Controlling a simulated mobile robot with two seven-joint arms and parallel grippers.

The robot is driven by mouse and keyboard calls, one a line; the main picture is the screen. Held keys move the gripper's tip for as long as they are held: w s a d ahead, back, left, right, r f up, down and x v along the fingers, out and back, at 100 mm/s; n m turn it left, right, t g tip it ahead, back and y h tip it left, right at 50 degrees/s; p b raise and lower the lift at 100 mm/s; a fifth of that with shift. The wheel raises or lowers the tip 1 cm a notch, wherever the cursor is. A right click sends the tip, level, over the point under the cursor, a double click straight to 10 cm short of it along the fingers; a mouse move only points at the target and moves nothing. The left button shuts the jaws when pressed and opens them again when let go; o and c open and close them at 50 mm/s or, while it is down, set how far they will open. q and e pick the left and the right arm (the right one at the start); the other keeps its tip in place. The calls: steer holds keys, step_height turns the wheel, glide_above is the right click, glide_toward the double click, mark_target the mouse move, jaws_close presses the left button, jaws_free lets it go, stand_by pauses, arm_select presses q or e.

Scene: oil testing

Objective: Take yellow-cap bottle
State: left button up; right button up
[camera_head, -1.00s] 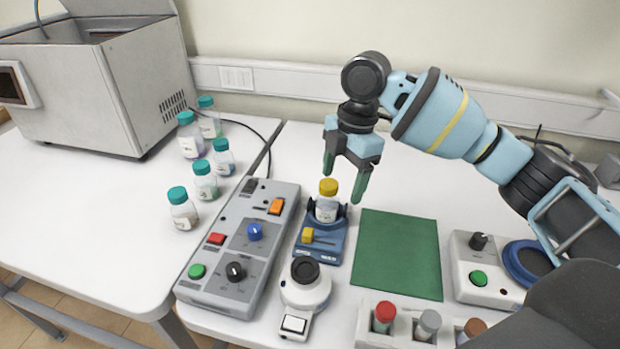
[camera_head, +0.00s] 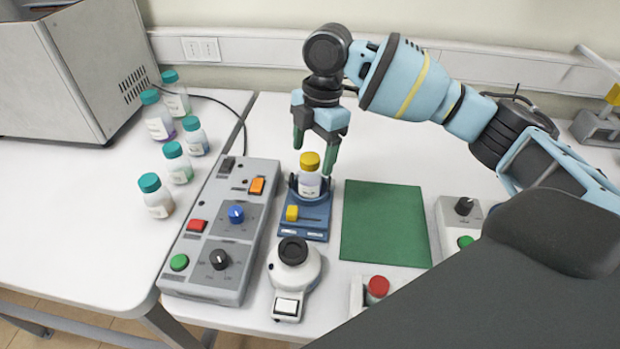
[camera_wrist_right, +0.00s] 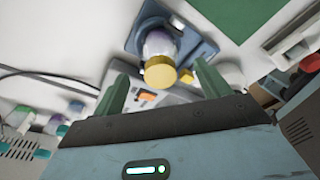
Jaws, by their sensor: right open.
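The yellow-cap bottle (camera_head: 309,176) stands upright in a blue device (camera_head: 313,223) with a dark cradle and a yellow knob. In the right wrist view the bottle's yellow cap (camera_wrist_right: 160,73) lies just beyond the fingertips, roughly between them. My right gripper (camera_head: 314,158) is open and points down, its green fingers close above and behind the bottle. In the right wrist view its two green fingers (camera_wrist_right: 160,85) are spread apart with nothing between them. Whether a finger touches the cap I cannot tell. My left gripper is not in view.
A grey control box (camera_head: 232,258) stands left of the blue device, and a white round instrument (camera_head: 294,267) in front. A green mat (camera_head: 387,240) lies right. Several teal-cap bottles (camera_head: 174,162) stand on the left table by a grey machine (camera_head: 88,75).

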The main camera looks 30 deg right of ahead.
mark_target(310, 176)
steer(key=f, duration=0.4)
steer(key=shift+a+f, duration=0.2)
steer(key=shift+a, duration=0.15)
steer(key=c, duration=1.2)
